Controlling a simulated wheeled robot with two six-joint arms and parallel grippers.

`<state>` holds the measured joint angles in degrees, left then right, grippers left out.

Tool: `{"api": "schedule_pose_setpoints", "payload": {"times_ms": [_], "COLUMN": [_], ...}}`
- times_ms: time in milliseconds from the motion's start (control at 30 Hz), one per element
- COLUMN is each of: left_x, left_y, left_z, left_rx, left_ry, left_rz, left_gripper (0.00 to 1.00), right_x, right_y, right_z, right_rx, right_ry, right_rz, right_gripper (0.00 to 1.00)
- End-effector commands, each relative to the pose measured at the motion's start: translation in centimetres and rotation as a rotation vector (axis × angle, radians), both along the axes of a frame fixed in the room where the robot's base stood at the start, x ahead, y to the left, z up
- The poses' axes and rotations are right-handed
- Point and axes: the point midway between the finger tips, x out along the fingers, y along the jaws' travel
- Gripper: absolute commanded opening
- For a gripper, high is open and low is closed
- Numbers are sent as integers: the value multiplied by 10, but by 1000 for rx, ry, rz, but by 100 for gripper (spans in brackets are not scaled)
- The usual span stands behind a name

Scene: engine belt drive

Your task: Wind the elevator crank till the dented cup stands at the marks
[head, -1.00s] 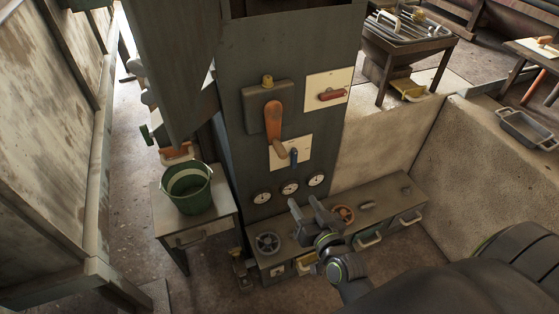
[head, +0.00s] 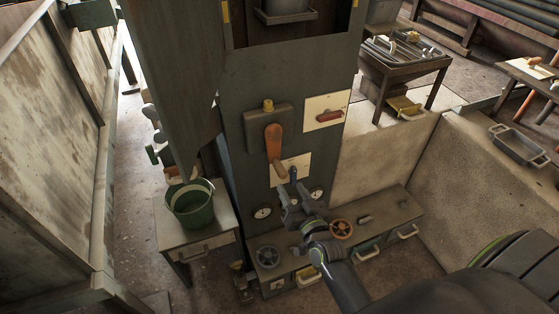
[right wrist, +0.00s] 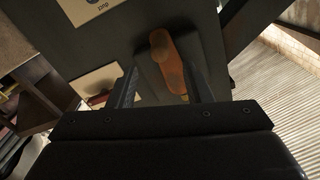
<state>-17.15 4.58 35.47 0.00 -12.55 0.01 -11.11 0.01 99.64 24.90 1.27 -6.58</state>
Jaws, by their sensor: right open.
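The orange elevator crank (head: 273,145) is on the dark tower face (head: 245,90), its arm running down from its hub to a handle at its lower end. At the top of the head view, a grey cup (head: 286,6) stands in the tower opening, partly cut off; no dent can be made out. Yellow marks (head: 226,12) flank the opening. My right gripper (head: 293,193) is open and empty below the crank, apart from it. In the right wrist view, the crank (right wrist: 165,52) shows beyond and between the open fingers (right wrist: 162,78). My left gripper is out of view.
A green bucket (head: 190,205) stands on a side table to the left.

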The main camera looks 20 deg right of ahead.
Motion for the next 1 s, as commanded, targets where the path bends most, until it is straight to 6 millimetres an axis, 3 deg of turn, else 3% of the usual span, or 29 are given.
{"api": "schedule_pose_setpoints", "payload": {"times_ms": [33,267,600,1000], "left_x": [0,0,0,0], "left_y": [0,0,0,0], "left_z": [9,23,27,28], "left_rx": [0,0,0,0], "left_ry": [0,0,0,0], "left_rz": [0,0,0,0], "left_gripper": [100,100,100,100], "right_x": [8,41,87,97], "right_y": [0,-2,-5,-6], "right_z": [5,4,0,0], "right_rx": [-1,-1,-1,-1], "right_ry": [1,0,0,0], "right_rz": [1,0,0,-1], "right_gripper": [45,45,45,45]}}
